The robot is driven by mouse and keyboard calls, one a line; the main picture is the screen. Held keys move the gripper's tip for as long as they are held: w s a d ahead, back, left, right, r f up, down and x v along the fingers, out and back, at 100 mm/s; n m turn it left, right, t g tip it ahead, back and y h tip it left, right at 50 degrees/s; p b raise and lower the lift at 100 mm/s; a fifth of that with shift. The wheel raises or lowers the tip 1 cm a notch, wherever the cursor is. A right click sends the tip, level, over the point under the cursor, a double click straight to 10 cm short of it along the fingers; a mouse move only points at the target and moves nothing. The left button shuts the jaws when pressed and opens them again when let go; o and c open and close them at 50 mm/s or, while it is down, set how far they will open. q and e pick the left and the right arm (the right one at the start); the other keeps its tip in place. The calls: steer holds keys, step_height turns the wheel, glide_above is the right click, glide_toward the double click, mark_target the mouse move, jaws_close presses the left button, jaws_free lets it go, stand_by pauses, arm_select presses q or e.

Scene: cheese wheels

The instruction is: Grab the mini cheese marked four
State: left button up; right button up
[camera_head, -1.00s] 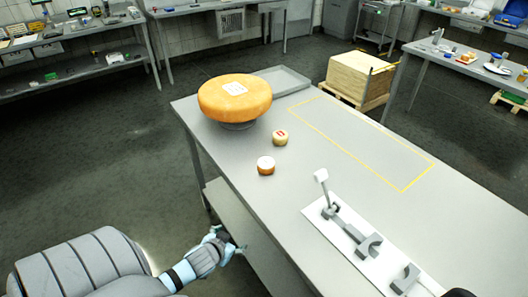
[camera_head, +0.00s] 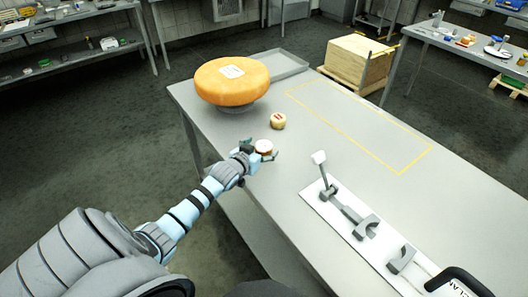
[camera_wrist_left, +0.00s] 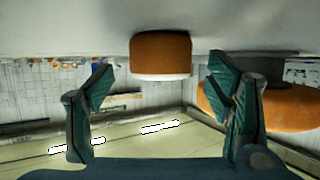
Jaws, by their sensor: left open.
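A mini cheese with orange-brown sides and a pale top (camera_head: 264,146) stands on the grey table near its left edge. A second, paler mini cheese with a red mark on top (camera_head: 278,121) stands just behind it. I cannot read a number on either. My left gripper (camera_head: 262,155) is open at the nearer cheese and partly hides it. In the left wrist view, which looks upside down, that cheese (camera_wrist_left: 160,55) shows ahead, between the spread fingers of the left gripper (camera_wrist_left: 160,88); contact is not clear. My right gripper is not in view.
A large orange cheese wheel with a white label (camera_head: 232,80) sits on a round stand at the table's far left, by a shallow grey tray (camera_head: 285,67). A white board with a grey lever fixture (camera_head: 345,215) lies at the front right. The yellow-outlined area (camera_head: 350,115) is empty.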

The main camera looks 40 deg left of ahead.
arm_select(q)
steer(key=shift+x, duration=0.75)
steer(key=shift+s, duration=0.1)
steer(key=shift+c, duration=1)
steer(key=c, duration=1.1)
